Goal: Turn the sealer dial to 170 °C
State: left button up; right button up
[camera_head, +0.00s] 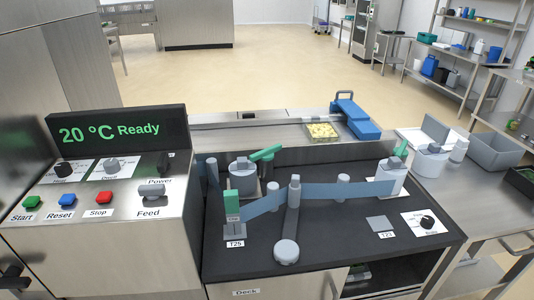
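The sealer's display (118,129) reads "20 °C Ready" in green. Below it on the sloped steel panel is a black knob (64,170) on a white label at the left, its print too small to read. A grey knob (111,164) sits on a similar label to its right. I cannot tell from the labels which of them sets the temperature. A black power switch (163,165) is further right. Neither of my grippers is clearly seen in this view.
Green (32,201), blue (68,199) and red (103,198) buttons and a grey feed lever (149,191) line the panel's front. The dark deck (350,245) at right carries rollers, blue film and another black knob (427,222). A dark part (12,280) at the lower left is unclear.

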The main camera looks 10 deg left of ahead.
aim_at(62, 169)
jog(key=j+u, duration=0.1)
jog(key=u, duration=0.4)
jog(key=i+u, duration=0.1)
jog(key=u, duration=0.35)
jog(key=j+u, duration=0.1)
jog(key=u, duration=0.4)
jog(key=z, duration=0.1)
